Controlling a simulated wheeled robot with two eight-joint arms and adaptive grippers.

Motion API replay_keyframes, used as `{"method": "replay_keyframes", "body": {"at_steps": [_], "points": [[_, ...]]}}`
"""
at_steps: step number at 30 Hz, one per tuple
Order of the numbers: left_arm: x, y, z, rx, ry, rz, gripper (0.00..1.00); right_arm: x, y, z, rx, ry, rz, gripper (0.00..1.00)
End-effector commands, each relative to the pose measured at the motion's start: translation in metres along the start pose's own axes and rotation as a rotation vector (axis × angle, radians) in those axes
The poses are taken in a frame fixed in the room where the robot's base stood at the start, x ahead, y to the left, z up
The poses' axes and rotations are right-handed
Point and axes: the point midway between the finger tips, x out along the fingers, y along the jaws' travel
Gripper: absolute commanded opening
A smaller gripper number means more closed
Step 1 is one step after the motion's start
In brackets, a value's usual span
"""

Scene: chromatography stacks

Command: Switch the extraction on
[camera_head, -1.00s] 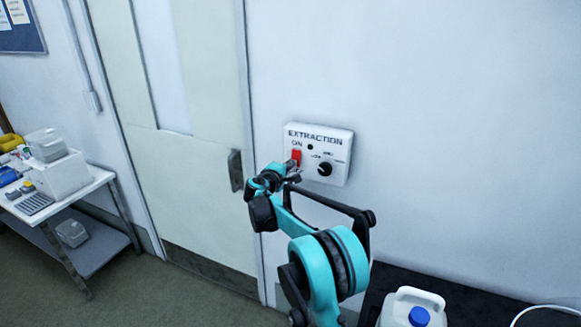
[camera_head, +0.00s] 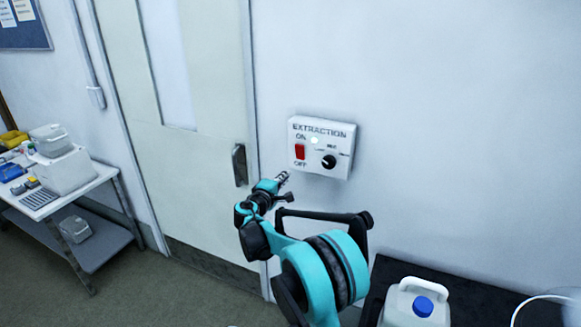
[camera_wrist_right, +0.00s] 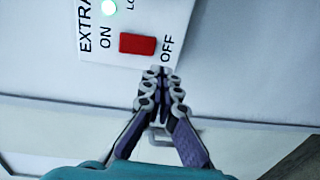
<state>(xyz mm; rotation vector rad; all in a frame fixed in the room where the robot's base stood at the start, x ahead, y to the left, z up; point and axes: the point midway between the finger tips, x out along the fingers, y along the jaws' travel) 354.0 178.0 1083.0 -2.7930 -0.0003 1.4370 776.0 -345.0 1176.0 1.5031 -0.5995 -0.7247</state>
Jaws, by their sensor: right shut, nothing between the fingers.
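The white extraction panel (camera_head: 321,147) is fixed to the wall right of the door. It has a red rocker switch (camera_head: 299,152) between ON and OFF labels, a lamp (camera_head: 314,140) that glows whitish, and a black knob (camera_head: 328,161). My right gripper (camera_head: 284,177) is below and left of the panel, apart from the switch. In the wrist view my right gripper (camera_wrist_right: 160,76) is shut and empty, its tips near the OFF label. My left gripper is not in view.
The door with its dark handle (camera_head: 239,165) is left of the panel. A dark bench (camera_head: 459,291) with a white jug (camera_head: 405,300) is at lower right. A white table (camera_head: 97,180) with boxes stands at far left. The wall around the panel is clear.

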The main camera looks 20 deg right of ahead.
Motion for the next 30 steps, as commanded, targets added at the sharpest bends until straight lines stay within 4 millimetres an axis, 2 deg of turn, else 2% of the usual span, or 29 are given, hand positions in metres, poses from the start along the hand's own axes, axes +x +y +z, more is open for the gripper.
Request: {"method": "replay_keyframes", "body": {"at_steps": [3,8,25,30], "points": [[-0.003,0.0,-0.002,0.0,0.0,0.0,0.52,-0.022,-0.005,-0.001,0.0,0.002,0.0,0.0],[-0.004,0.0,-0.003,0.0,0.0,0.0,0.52,-0.037,-0.01,-0.001,0.0,0.001,0.0,0.0],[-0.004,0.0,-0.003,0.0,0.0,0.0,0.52,-0.041,-0.012,0.0,0.001,0.0,-0.001,0.0],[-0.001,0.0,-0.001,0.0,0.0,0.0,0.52,-0.052,-0.01,0.016,0.05,-0.002,-0.061,0.0]]}}
